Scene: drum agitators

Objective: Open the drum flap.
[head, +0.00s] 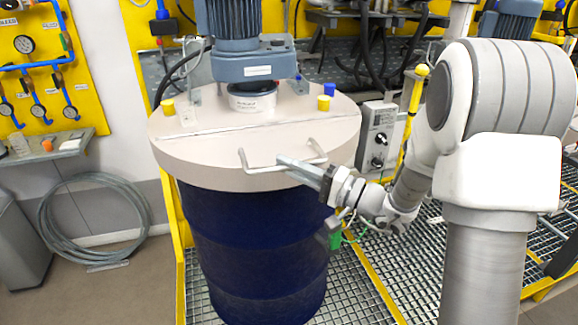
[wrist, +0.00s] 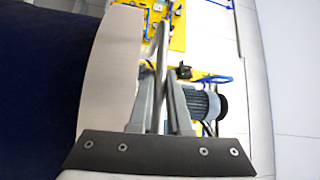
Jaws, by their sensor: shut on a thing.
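The dark blue drum (head: 255,245) stands upright under a beige round lid (head: 190,95). The lid's front part is the flap (head: 205,160), marked off by a straight seam across the lid. The flap looks flat and level with the rest. A grey bar handle (head: 248,166) sits at the flap's front edge. My gripper (head: 284,161) reaches in from the right and is shut on this handle. In the wrist view the handle (wrist: 161,45) runs upright between the two fingers of my gripper (wrist: 162,85). The pale flap edge (wrist: 110,70) is just left of them.
A blue-grey agitator motor (head: 235,60) stands on the lid behind the seam, with yellow and blue caps around it. A grey control box (head: 377,135) and a yellow post (head: 413,100) are right of the drum. Coiled hose (head: 95,220) lies against the left wall.

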